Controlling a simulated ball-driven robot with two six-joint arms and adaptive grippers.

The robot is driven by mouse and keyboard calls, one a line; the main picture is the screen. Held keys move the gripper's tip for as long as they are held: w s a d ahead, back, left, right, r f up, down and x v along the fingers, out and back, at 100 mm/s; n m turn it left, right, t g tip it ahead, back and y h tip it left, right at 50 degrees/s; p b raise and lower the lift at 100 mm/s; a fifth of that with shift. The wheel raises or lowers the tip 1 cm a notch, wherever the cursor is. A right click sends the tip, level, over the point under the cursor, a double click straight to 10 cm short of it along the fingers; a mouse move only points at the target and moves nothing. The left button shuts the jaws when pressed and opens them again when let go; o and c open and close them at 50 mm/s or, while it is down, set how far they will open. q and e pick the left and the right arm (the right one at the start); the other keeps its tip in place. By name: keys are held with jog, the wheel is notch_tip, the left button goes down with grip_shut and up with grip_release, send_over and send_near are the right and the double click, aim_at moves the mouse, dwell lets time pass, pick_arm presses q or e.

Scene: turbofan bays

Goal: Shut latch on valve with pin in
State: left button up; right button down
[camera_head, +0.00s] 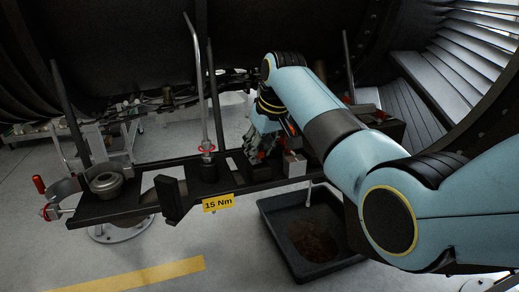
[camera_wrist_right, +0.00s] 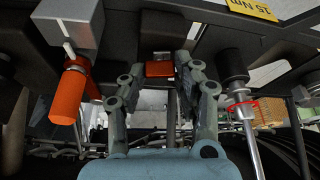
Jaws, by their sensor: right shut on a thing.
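My right gripper (camera_head: 262,148) reaches down to the black frame, left of a small grey block. In the right wrist view its fingers (camera_wrist_right: 163,69) are closed on a small red-orange piece (camera_wrist_right: 160,69) at the frame; I cannot tell whether this is the latch. An orange cylindrical handle (camera_wrist_right: 70,92) hangs beside the grey block (camera_wrist_right: 68,20) in that view, apart from the fingers. The pin and the valve cannot be told for certain; the arm and fingers hide part of that area in the head view. My left gripper is not in view.
The black frame (camera_head: 135,205) carries a yellow 15 Nm label (camera_head: 218,203), an upright grey rod with a red ring (camera_head: 207,148), and a round metal fitting (camera_head: 105,184). A red-handled clamp (camera_head: 40,185) is at its left end. A dark drip tray (camera_head: 280,245) lies below on the floor.

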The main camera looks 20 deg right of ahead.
jog(key=n+y, duration=0.1)
jog(key=n, duration=0.1)
jog(key=n+g, duration=0.1)
jog(key=n, duration=0.2)
jog(key=shift+w+d+n+y, duration=0.1)
jog(key=shift+n+y, duration=0.2)
jog(key=shift+y, duration=0.1)
jog(key=shift+n+g, duration=0.3)
jog(key=shift+n, duration=0.6)
jog(key=shift+n+y+b, duration=0.5)
jog(key=shift+n+b, duration=0.1)
jog(key=shift+n, duration=0.3)
jog(key=n+b, duration=0.1)
jog(key=n+g+b, duration=0.1)
jog(key=shift+w+f+n, duration=0.1)
jog(key=shift+w+n, duration=0.05)
jog(key=shift+n, duration=0.15)
jog(key=n+g+b, duration=0.2)
jog(key=n+b, duration=0.2)
jog(key=shift+b, duration=0.4)
jog(key=shift+r, duration=0.2)
jog(key=c, duration=1)
grip_release()
jog(key=shift+o, duration=0.2)
